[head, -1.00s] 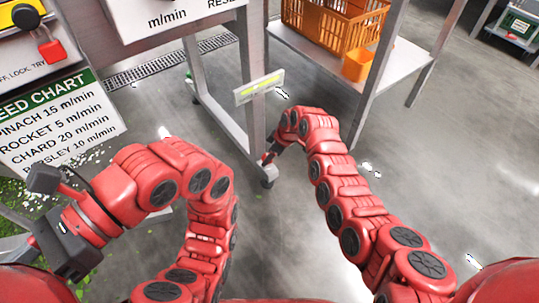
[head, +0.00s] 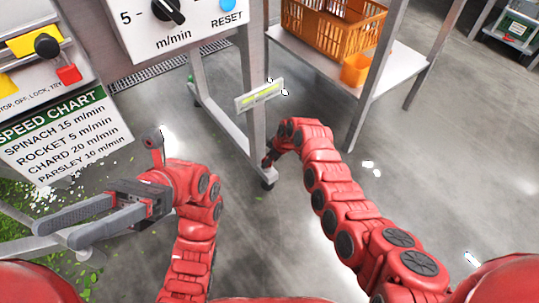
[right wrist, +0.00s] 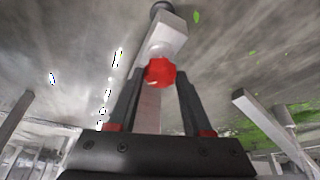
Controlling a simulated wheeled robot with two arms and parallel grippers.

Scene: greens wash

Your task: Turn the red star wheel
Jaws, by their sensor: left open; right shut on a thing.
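The red star wheel (right wrist: 161,72) is in the middle of the right wrist view, on a grey leg of the stand. My right gripper (right wrist: 158,80) has one finger on each side of the wheel and is shut on it. In the head view my right gripper (head: 268,160) is at the low end of the stand's leg (head: 256,135), just above its caster; the wheel itself is hidden there. My left gripper (head: 55,232) is open and empty at the left, its two grey fingers pointing left.
A level gauge (head: 260,94) with a yellow-green strip is on the leg. A white panel (head: 190,30) with a knob and blue reset button stands above. A speed chart (head: 65,140) is at the left. An orange crate (head: 335,30) sits on a table. Open floor lies right.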

